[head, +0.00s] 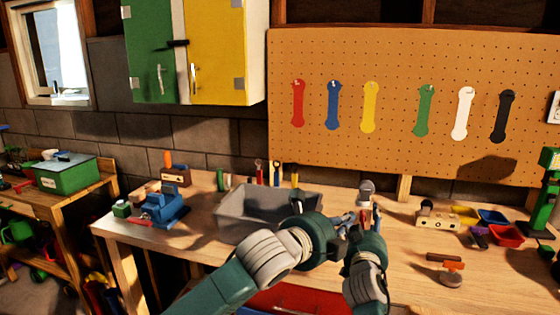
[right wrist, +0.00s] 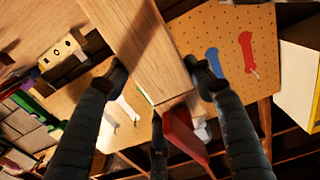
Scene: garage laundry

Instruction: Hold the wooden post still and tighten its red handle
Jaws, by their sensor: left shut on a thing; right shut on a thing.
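In the right wrist view the pale wooden post (right wrist: 148,50) runs from the top edge to an end near the middle. My right gripper (right wrist: 157,68) is shut on it, with dark fingers on both sides. A flat red handle (right wrist: 184,134) shows at the end of the post. In the head view my left gripper (head: 338,222) is beside my right gripper (head: 364,228) above the bench. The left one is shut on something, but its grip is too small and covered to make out. My grippers largely hide the post there.
A grey bin (head: 240,215) stands left of my grippers on the workbench (head: 415,275). A blue vise (head: 163,208) is farther left. A pegboard (head: 400,60) is behind.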

